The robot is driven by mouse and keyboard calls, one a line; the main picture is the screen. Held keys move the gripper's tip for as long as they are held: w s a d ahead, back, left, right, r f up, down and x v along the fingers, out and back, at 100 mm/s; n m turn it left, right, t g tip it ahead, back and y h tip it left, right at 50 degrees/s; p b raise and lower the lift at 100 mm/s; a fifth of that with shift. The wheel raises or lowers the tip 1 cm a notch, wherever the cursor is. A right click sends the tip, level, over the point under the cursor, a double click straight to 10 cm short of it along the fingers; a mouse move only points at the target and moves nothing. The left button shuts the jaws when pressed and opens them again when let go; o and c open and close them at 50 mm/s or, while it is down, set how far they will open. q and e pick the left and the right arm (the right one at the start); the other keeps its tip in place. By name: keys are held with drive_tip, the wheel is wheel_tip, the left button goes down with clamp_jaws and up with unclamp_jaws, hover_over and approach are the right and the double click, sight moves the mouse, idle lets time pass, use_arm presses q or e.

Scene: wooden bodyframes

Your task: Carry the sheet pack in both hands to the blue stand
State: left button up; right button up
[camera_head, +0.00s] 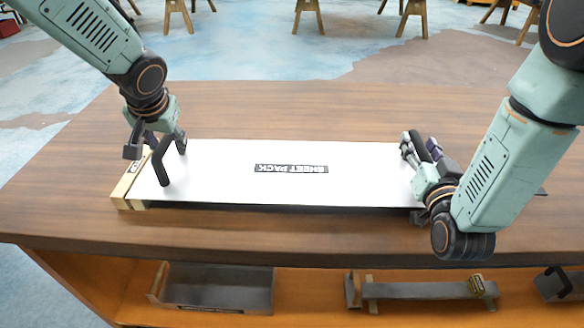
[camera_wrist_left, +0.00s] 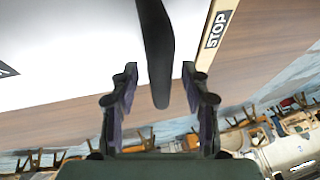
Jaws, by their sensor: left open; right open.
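The sheet pack (camera_head: 225,180) is a long flat white slab with its name printed in the middle, lying on the brown wooden table. A black handle (camera_head: 160,167) stands up at its left end. My left gripper (camera_head: 166,140) is open at this handle; in the left wrist view the black handle (camera_wrist_left: 157,50) lies between its two spread fingers (camera_wrist_left: 160,80). My right gripper (camera_head: 422,155) is open around or beside a dark handle at the pack's right end, which the gripper and arm partly hide. I cannot see the blue stand.
A light wooden strip (camera_head: 128,184) borders the pack's left end; its STOP label (camera_wrist_left: 217,30) shows in the left wrist view. The table (camera_head: 300,112) is clear behind the pack. A grey tray (camera_head: 220,285) and a grey bar (camera_head: 420,291) sit on the shelf below. Wooden trestles (camera_head: 308,14) stand far back.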

use_arm(q)
drive_tip(key=shift+a, duration=0.15)
drive_tip(key=shift+c, duration=1.3)
use_arm(e)
drive_tip(key=shift+a+r, duration=0.1)
drive_tip(key=shift+a, duration=0.05)
drive_tip(key=shift+c, duration=1.3)
use_arm(q)
drive_tip(key=shift+w, duration=0.1)
drive_tip(key=c, duration=0.4)
use_arm(e)
drive_tip(key=shift+w, duration=0.15)
drive_tip(key=c, duration=0.4)
use_arm(q)
clamp_jaws()
use_arm(e)
clamp_jaws()
use_arm(q)
drive_tip(key=shift+w+r, duration=0.1)
use_arm(e)
drive_tip(key=shift+r, duration=0.1)
